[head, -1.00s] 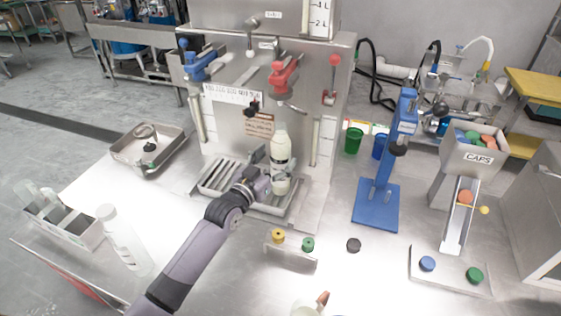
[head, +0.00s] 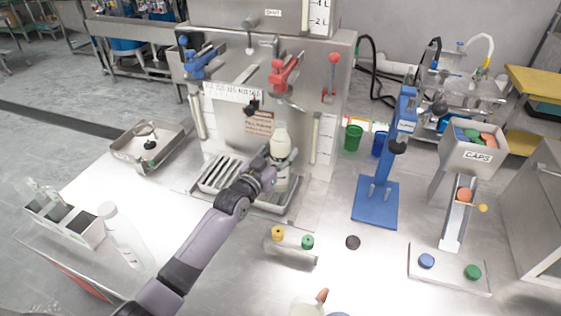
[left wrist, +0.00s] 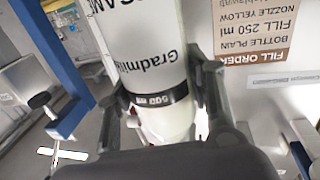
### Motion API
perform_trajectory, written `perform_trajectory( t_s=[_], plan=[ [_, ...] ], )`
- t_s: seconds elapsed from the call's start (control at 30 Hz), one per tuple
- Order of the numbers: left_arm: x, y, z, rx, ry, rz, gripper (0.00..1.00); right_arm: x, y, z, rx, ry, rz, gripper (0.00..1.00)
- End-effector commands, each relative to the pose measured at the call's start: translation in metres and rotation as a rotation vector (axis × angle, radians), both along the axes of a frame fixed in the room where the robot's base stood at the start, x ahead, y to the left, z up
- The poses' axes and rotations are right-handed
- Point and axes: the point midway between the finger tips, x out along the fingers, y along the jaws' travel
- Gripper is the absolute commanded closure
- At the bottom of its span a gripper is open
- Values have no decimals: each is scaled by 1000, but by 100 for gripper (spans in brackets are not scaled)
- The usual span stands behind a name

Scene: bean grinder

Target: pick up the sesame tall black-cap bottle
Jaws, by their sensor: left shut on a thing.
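A tall translucent bottle with whitish contents (head: 281,145) stands upright at the drip tray (head: 222,178) of the filling machine. My left gripper (head: 268,174) is shut on its lower body. In the left wrist view the bottle (left wrist: 145,45) sits between the two fingers of the gripper (left wrist: 165,90). Its printed lettering is only partly readable, with a dark "500 ml" band. The bottle's top is out of the wrist view; in the head view no black cap shows on it. Whether its base touches the tray is unclear. My right gripper is not in view.
A loose dark cap (head: 352,242) lies on the table right of a small stand with yellow and green caps (head: 291,246). A blue press stand (head: 376,203) and caps bin (head: 474,150) are to the right.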

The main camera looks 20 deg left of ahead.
Motion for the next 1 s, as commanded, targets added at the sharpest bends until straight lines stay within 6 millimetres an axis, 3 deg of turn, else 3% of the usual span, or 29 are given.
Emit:
perform_trajectory(
  t_s=[0.57,1.0],
  plan=[
    [0,0,0,0,0,0,99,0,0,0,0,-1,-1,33],
    [1,0,7,-2,-7,0,100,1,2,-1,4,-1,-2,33]
  ],
)
